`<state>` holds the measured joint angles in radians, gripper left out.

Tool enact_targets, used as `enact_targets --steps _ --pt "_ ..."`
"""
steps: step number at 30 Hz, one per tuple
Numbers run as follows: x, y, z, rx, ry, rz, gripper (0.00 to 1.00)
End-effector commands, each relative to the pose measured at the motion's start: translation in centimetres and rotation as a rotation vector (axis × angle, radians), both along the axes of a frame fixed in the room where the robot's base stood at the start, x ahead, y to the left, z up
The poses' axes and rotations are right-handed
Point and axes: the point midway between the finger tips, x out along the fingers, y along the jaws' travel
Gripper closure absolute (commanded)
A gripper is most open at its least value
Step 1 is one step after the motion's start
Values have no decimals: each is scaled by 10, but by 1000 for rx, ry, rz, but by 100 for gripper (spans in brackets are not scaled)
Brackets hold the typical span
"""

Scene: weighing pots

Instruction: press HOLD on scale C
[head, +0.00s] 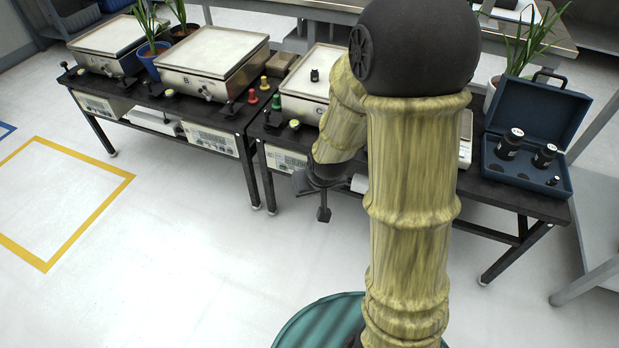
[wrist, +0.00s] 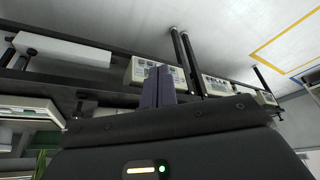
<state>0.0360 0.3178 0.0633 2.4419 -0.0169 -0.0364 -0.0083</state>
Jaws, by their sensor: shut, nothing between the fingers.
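Scale C (head: 303,92) stands on the dark bench in the middle of the head view, with a small black weight (head: 314,75) on its pan. Its display panel (head: 284,158) hangs at the bench front, and my arm hides its right part. My gripper (head: 304,183) is low in front of the bench, just below and right of that panel. In the wrist view my gripper's fingers (wrist: 158,82) are together and empty, overlapping a pale display panel (wrist: 136,73) behind them. I cannot make out the HOLD button or whether the fingertips touch the panel.
Scale B (head: 213,52) and another scale (head: 108,40) stand to the left. Red and green knobbed pieces (head: 264,84) sit between B and C. An open blue case (head: 535,120) with black weights lies at right. The floor at left is clear.

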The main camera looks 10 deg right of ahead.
Motion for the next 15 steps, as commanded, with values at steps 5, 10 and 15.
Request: enact_targets --steps 5,10,15 --pt "50 5 -46 29 -103 9 100" --pt "90 12 -90 66 -214 5 100" --pt "118 18 -135 106 -328 -18 100"
